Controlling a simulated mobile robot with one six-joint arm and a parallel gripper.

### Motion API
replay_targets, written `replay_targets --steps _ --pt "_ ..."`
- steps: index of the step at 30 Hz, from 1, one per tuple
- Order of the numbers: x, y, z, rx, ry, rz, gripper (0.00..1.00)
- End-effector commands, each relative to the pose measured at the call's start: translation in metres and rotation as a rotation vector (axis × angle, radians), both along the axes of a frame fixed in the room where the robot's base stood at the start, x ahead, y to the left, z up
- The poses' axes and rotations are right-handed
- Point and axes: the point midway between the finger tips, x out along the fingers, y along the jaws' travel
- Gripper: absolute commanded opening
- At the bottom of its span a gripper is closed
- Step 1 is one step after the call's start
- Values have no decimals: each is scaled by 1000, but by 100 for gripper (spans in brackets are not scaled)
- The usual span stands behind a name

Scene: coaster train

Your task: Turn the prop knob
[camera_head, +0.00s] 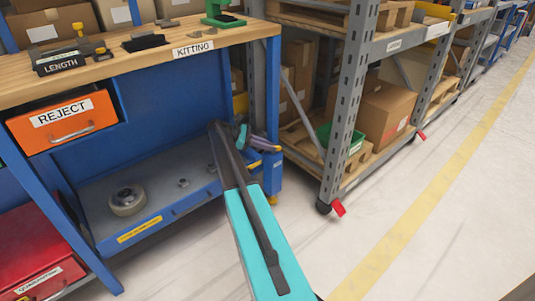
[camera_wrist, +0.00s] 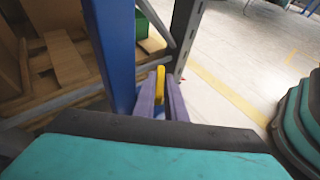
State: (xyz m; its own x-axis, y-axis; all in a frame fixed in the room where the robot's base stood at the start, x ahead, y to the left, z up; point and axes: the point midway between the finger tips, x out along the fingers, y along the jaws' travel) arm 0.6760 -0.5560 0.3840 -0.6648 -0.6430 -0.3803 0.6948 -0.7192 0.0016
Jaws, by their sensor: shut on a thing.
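My gripper (camera_head: 262,144) has purple fingers and is low beside the blue right leg of the workbench. In the wrist view my gripper (camera_wrist: 160,98) is shut on a yellow bar-shaped knob (camera_wrist: 160,82), which stands upright between the two fingers. In the head view a small yellow tip of the knob (camera_head: 277,148) shows at the fingers' end. The blue leg (camera_wrist: 112,45) is just left of the fingers in the wrist view. The knob's base and mounting are hidden behind the fingers.
The workbench (camera_head: 150,55) has an orange REJECT drawer (camera_head: 62,118) and a lower shelf (camera_head: 165,185) holding a tape roll (camera_head: 127,200). A grey rack (camera_head: 342,110) with cartons stands close on the right. The floor (camera_head: 420,210) to the right is clear.

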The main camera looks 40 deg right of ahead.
Motion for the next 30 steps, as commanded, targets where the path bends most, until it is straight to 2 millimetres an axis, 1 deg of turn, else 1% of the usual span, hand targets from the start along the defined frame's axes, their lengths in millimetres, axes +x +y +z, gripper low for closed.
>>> replay_targets --steps 1,30 --pt "5 -2 -2 -8 -7 8 0" --pt "0 2 1 1 -6 -39 0"
